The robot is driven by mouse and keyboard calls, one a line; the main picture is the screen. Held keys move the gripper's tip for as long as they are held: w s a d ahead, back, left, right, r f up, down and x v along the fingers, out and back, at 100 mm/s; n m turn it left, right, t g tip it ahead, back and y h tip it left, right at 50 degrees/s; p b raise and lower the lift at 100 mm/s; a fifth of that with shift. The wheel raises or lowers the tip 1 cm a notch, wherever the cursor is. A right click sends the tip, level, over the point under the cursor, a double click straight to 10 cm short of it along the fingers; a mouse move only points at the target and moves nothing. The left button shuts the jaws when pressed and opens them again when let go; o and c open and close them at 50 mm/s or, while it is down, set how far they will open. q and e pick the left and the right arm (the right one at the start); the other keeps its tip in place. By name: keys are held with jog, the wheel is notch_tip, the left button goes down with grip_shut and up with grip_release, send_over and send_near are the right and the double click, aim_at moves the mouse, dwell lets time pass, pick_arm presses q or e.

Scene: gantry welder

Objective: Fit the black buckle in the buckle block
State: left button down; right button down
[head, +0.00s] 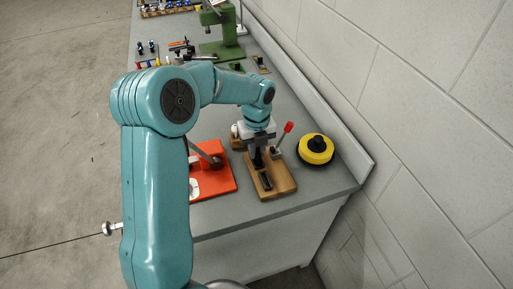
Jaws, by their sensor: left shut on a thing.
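My left gripper (258,152) reaches down over the wooden buckle block (284,184) near the front right of the bench. It is shut on a small dark thing that I take to be the black buckle (258,162). The gripper hides most of it, and I cannot tell whether it touches the block. A dark fitting (265,181) lies along the front part of the block's top. My right gripper is not in view.
An orange-red base (216,183) with a grey lever stands left of the block. A red-tipped lever (288,127) rises behind it, and a yellow and black round thing (316,149) sits right. A green machine (222,32) stands farther back. A wall bounds the right.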

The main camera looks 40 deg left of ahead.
pick_arm(q)
jog(key=shift+f, duration=0.25)
jog(key=c, duration=1)
grip_release()
jog(key=shift+r, duration=0.15)
notch_tip(320, 180, up, 16)
jog(key=shift+r+p, duration=0.1)
jog(key=shift+p, duration=0.25)
